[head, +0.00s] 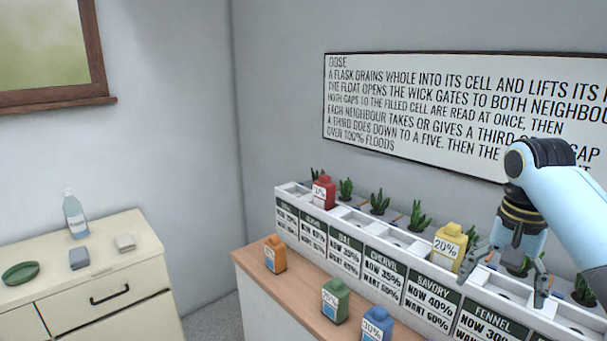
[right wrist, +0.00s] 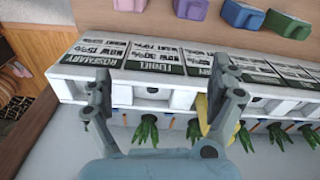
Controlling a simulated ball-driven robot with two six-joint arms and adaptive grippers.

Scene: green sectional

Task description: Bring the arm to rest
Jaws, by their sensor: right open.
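My right gripper (head: 503,283) is at the right of the head view, pointing down over the white planter row (head: 361,257). Its fingers are spread and hold nothing. In the right wrist view the open fingers (right wrist: 160,72) reach across the planter's edge. A yellow flask (head: 449,247) marked 20% stands in the planter just left of the gripper. In the wrist view it is mostly hidden behind one finger (right wrist: 202,108). A red flask (head: 323,192) stands in the planter further left. My left gripper is not in view.
An orange flask (head: 274,254), a green flask (head: 335,300) and a blue flask (head: 377,324) stand on the wooden top before the planter. Green plants (head: 418,216) line its back. A wall sign (head: 450,110) hangs behind. A cream cabinet (head: 90,265) stands left.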

